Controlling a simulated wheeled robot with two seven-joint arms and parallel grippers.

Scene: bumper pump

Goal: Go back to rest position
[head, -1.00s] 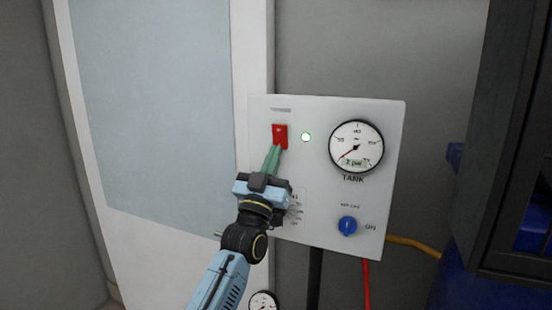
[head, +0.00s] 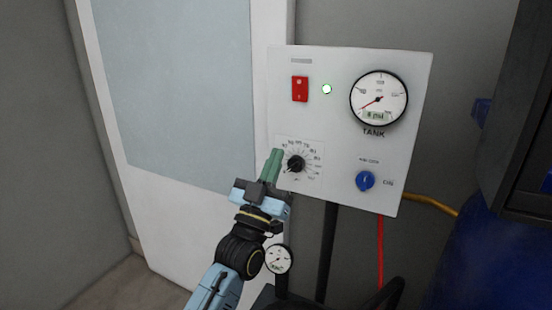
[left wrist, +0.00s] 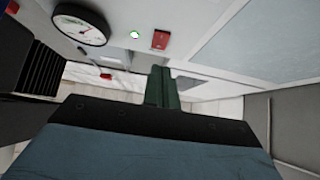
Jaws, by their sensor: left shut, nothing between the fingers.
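My left gripper (head: 273,166) has green fingers and is shut with nothing between them. The red switch (head: 300,89) sits at the panel's upper left, beside a lit green lamp (head: 327,89). My right gripper is not in view.
The panel carries a tank gauge (head: 379,98) and a blue knob (head: 365,181). A small gauge (head: 278,259) is below. A red hose (head: 381,265) and yellow hose (head: 432,205) run from the panel. A dark cabinet stands at right, a white door (head: 185,235) at left.

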